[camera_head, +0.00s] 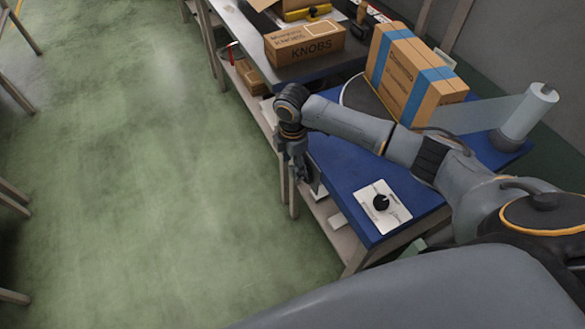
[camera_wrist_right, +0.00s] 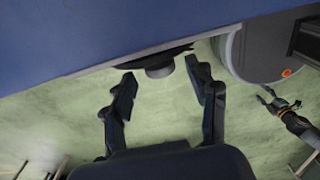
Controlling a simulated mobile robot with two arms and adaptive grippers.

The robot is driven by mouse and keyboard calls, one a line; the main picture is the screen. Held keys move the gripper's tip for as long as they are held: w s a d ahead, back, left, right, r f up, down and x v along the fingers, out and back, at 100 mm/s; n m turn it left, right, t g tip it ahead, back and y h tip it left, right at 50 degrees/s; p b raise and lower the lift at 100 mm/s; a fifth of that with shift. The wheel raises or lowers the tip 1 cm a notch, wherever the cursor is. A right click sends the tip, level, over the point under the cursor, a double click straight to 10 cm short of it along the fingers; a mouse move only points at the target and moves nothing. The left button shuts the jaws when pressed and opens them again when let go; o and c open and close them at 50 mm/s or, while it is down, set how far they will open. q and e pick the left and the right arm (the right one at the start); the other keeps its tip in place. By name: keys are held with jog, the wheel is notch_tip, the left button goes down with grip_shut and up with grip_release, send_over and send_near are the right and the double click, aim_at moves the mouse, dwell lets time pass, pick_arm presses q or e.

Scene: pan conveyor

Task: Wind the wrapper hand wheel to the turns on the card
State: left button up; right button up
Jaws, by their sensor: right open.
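My right gripper (camera_head: 297,172) hangs beside the front edge of the blue table. In the right wrist view my right gripper (camera_wrist_right: 160,85) is open and empty. A dark wheel-like part with a grey hub (camera_wrist_right: 158,68), likely the hand wheel, shows edge-on under the table edge, ahead of and between the fingertips, apparently apart from them. In the head view the wheel is hidden behind the gripper and arm. My left gripper (camera_wrist_right: 270,97) shows small in the wrist view.
Behind my arm, a strapped carton (camera_head: 398,80) stands on a turntable (camera_head: 355,92), with film running to a roll (camera_head: 528,112). A KNOBS box (camera_head: 305,44) sits on the dark bench to the left. The green floor (camera_head: 140,180) in front is clear.

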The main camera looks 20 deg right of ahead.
jog(key=shift+f, duration=1.3)
jog(key=c, duration=1.1)
jog(key=shift+s+r+t+p, duration=0.2)
jog(key=shift+t+p, duration=0.4)
jog(key=shift+p, duration=0.4)
jog(key=shift+s+t+p, duration=0.1)
jog(key=shift+t+p, duration=0.9)
jog(key=shift+p, duration=0.05)
jog(key=shift+s+f+t+p, duration=0.1)
jog(key=shift+f+t+p, duration=0.1)
jog(key=shift+t, duration=0.3)
jog(key=shift+f+t+p, duration=0.1)
jog(key=shift+t+p, duration=0.1)
jog(key=shift+t, duration=1.1)
